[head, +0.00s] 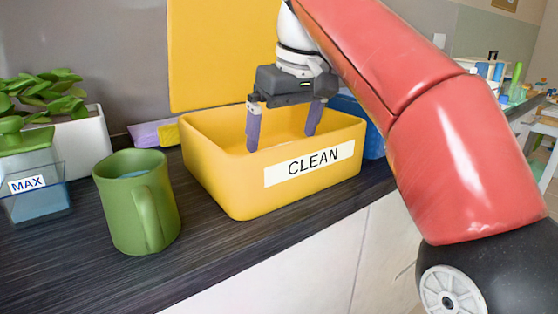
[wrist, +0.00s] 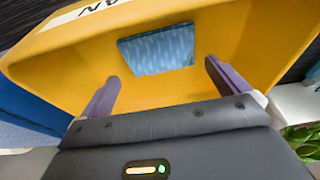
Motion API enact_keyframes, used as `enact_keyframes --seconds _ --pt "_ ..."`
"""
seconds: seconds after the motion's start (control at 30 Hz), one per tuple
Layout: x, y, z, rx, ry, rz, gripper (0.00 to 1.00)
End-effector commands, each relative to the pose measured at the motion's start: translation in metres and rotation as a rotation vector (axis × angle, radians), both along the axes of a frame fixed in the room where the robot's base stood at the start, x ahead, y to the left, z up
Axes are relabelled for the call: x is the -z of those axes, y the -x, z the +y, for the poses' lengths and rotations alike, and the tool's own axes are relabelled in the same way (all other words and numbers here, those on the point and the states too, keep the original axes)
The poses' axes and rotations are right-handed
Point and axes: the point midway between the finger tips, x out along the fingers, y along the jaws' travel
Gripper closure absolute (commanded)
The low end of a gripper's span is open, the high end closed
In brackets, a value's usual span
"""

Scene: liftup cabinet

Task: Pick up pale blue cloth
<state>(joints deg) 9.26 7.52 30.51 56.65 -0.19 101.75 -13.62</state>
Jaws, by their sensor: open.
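The pale blue cloth (wrist: 158,51) lies folded flat inside the yellow bin, with a faint wavy pattern. The bin's walls hide it in the head view. The yellow bin (head: 230,184) stands on the dark counter and carries a white label reading CLEAN. My gripper (head: 282,140) points down into the bin's opening, its purple fingers apart and empty. In the wrist view my gripper's fingers (wrist: 162,85) show spread, with the cloth beyond them and between their lines. The fingers look apart from the cloth.
A green mug (head: 137,203) stands left of the bin. A clear container marked MAX (head: 36,190) and a white planter (head: 80,140) stand farther left. A purple and yellow item (head: 153,134) lies behind. A blue object (head: 373,140) adjoins the bin's right side.

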Motion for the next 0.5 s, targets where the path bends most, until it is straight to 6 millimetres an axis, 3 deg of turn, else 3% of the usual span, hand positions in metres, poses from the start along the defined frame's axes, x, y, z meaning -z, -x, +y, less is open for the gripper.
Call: enact_keyframes --seconds 0.23,0.5 --pt "0.032 -0.008 0.006 0.001 0.001 0.002 0.0" --pt "0.035 -0.01 0.006 0.0 0.0 0.0 0.0"
